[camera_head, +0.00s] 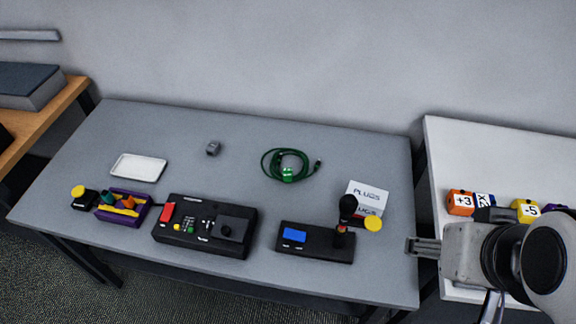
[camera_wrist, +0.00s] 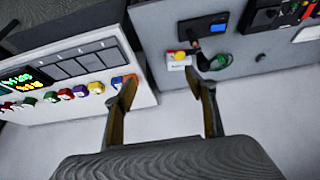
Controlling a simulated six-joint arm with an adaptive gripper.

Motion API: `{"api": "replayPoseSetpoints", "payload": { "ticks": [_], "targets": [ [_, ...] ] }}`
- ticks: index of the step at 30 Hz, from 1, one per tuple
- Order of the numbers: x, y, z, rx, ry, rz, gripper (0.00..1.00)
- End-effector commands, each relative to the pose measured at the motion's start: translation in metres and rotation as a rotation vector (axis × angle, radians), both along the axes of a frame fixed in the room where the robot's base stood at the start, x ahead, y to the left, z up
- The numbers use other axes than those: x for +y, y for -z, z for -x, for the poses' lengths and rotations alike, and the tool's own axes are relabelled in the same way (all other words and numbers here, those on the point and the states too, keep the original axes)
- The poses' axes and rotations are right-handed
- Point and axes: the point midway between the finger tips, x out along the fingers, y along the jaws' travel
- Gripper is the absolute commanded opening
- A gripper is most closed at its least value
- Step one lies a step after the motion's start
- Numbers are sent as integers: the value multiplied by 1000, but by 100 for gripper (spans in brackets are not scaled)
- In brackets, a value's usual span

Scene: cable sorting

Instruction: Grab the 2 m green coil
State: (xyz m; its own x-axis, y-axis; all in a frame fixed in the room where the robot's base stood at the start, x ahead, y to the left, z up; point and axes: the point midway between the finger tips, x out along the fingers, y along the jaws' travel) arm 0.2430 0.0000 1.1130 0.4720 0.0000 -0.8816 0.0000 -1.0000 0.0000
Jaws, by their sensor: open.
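The green coil (camera_head: 290,165) lies flat on the grey table, right of its middle and toward the back. A lighter green tag or clip sits at its front, and a dark plug end points right. My gripper (camera_head: 424,247) is at the right edge of the grey table, well to the right of the coil and nearer the front. In the wrist view my gripper (camera_wrist: 160,88) has its two fingers spread apart with nothing between them. The coil (camera_wrist: 221,61) shows small there, beyond the right fingertip. The coil's length label cannot be read.
A black box with a blue screen (camera_head: 294,235) and a dark upright stick stands in front of the coil. A black control panel (camera_head: 205,225), white tray (camera_head: 139,167) and grey block (camera_head: 213,148) are left. A white table (camera_head: 500,150) stands right.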

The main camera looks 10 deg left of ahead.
Motion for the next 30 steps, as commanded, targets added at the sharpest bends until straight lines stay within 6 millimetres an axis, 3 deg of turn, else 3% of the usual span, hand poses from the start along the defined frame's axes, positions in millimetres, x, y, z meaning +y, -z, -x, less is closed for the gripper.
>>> {"api": "replayPoseSetpoints", "payload": {
  "ticks": [11, 14, 25, 30],
  "targets": [
    [0, 0, 0, 0, 0, 0, 56],
    [0, 0, 0, 0, 0, 0, 32],
    [0, -1, -1, -1, 0, 1, 32],
    [-5, -6, -13, -20, 3, 19, 32]
  ]
}}
